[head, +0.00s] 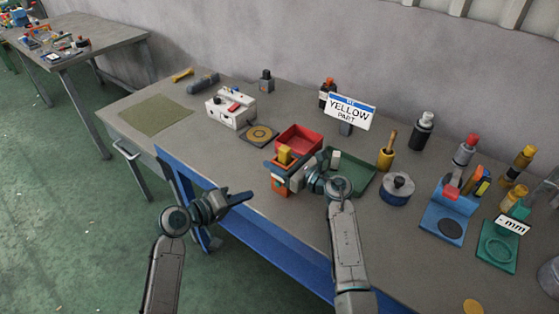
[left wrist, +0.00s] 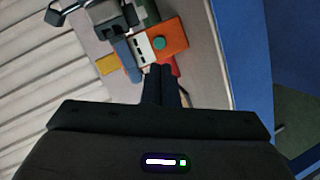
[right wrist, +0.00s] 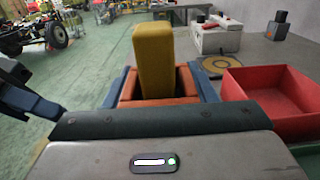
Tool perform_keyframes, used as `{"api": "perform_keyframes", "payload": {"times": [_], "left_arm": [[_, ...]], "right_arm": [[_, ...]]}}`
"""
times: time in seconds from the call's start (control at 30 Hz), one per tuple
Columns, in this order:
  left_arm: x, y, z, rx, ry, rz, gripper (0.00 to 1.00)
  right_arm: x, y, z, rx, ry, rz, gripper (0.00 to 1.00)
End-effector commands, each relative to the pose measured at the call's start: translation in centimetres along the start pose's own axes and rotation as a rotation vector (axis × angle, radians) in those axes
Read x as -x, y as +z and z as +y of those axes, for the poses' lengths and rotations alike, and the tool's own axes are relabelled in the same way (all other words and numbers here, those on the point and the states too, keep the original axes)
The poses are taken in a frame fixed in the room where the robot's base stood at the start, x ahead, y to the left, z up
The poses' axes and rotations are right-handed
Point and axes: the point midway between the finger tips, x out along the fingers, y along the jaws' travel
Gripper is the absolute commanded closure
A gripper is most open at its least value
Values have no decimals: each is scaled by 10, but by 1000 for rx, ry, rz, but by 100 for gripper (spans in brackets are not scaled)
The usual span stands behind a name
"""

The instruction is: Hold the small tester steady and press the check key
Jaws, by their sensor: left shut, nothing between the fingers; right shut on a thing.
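The small tester (head: 281,190) is an orange box with a yellow block (head: 285,153) upright at its top. My right gripper (head: 277,168) is shut on the tester near the table's front edge. In the right wrist view the orange body (right wrist: 160,88) sits between the blue fingers. In the left wrist view the tester (left wrist: 172,33) shows a white panel and a round green check key (left wrist: 159,43). My left gripper (head: 250,196) is shut and empty in front of the tester. Its fingertips point at the key side and look close to it; contact cannot be told.
A red tray (head: 299,139) stands just behind the tester, with a green tray (head: 358,184) to its right. A white box (head: 231,112) is at the left. Several bottles and fixtures crowd the right side.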

Motion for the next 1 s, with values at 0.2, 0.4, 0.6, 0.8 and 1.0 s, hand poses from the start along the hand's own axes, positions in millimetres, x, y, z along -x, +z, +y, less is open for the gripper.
{"api": "perform_keyframes", "payload": {"times": [0.2,0.4,0.6,0.8,1.0], "left_arm": [[0,0,0,0,0,0,100],[0,0,0,0,0,0,100],[0,0,0,0,0,0,100],[-1,2,-1,32,-13,-42,100],[-2,15,-10,192,-100,-228,100]], "right_arm": [[0,0,0,0,0,1,77],[0,0,0,0,0,1,77],[0,0,0,0,0,1,77],[0,0,0,0,0,1,77],[0,0,0,0,0,0,77]]}}
